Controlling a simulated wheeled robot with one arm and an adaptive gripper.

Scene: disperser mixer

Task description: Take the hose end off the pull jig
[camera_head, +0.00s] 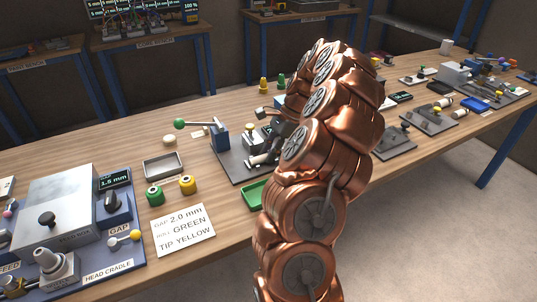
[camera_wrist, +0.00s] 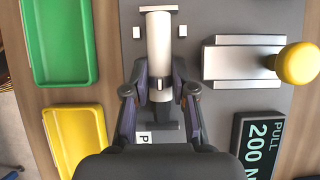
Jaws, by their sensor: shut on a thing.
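The hose end, a white cylinder (camera_wrist: 158,42), lies along the grey plate of the pull jig (camera_wrist: 215,20) in the wrist view. A grey crosspiece (camera_wrist: 159,9) sits at its far end and a dark fitting is at its near end. My gripper (camera_wrist: 161,88) is shut on the hose end, one finger on each side. In the head view the pull jig (camera_head: 228,163) stands mid-table, and the white hose end (camera_head: 262,158) shows beside my arm. My arm hides part of the jig there, and the fingertips cannot be made out.
A green tray (camera_wrist: 88,75) and a yellow tray (camera_wrist: 62,110) lie left of the jig. Right of the hose end are a metal block (camera_wrist: 240,62) with a yellow knob (camera_wrist: 298,64) and a PULL display (camera_wrist: 255,140).

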